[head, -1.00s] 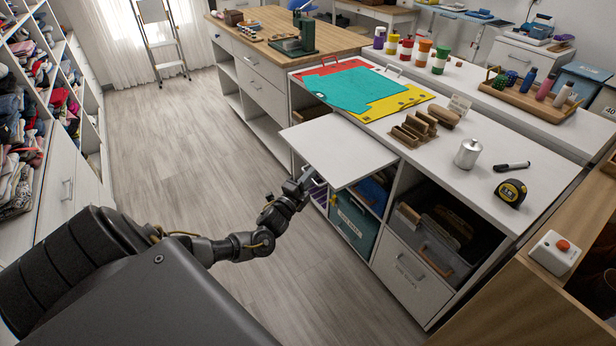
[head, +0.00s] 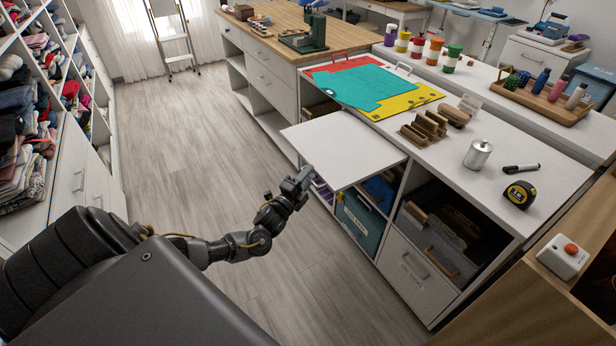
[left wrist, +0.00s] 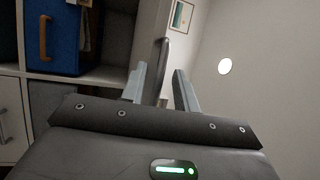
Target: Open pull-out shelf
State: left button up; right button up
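The pull-out shelf (head: 343,148) is a flat white board. It sticks out from the side of the white counter, below the countertop. My left gripper (head: 301,181) is at the board's near front edge in the head view. In the left wrist view, its two fingers (left wrist: 160,88) are spread. A grey curved bar handle (left wrist: 163,62) stands between them, with gaps visible on both sides. The handle is hidden in the head view. My right gripper is in neither view.
Below the board are cubbies with a teal bin (head: 362,222) and a blue bin (head: 379,191). The counter holds coloured sheets (head: 372,88), a tape measure (head: 520,195) and a metal canister (head: 478,154). The wooden floor (head: 190,130) to the left is clear. Clothes shelving stands far left.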

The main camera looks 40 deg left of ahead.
pick_arm(q)
jog(key=shift+s, duration=0.1)
jog(key=s+f+b, duration=0.1)
jog(key=s+f, duration=0.1)
jog(key=s, duration=0.8)
jog(key=shift+s+d, duration=0.15)
jog(key=shift+s, duration=0.1)
